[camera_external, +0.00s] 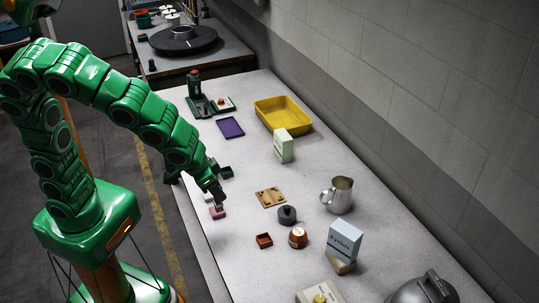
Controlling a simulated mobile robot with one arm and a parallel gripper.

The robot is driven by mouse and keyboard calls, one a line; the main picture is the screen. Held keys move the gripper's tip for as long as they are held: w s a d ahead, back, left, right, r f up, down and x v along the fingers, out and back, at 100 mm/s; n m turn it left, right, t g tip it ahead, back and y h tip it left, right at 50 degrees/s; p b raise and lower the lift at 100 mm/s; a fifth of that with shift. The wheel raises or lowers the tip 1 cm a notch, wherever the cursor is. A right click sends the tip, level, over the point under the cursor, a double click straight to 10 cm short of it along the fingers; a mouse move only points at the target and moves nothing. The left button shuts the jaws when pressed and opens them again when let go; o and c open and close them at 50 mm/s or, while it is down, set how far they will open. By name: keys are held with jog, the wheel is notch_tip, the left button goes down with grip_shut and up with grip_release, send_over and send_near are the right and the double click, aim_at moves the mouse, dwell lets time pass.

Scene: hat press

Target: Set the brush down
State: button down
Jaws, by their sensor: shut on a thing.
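My gripper (216,203) points down over the near left edge of the long grey table (240,255). It is shut on a small pink and whitish thing, which I take to be the brush (217,212). The pink part shows just below the fingertips, at or just above the tabletop. I cannot tell whether it touches the table. The fingers and their small size in this view hide most of the brush's shape.
A wooden board (270,197) lies right of my gripper. A purple tray (230,127), yellow bin (283,114) and pale green box (284,146) stand farther back. A metal pitcher (337,195), dark round pot (287,214) and reddish square dish (264,240) stand rightward. Bare table lies below my gripper.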

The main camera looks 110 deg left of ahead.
jog(key=shift+s+d+r, duration=0.1)
jog(key=shift+s+r, duration=0.1)
jog(key=shift+s, duration=0.2)
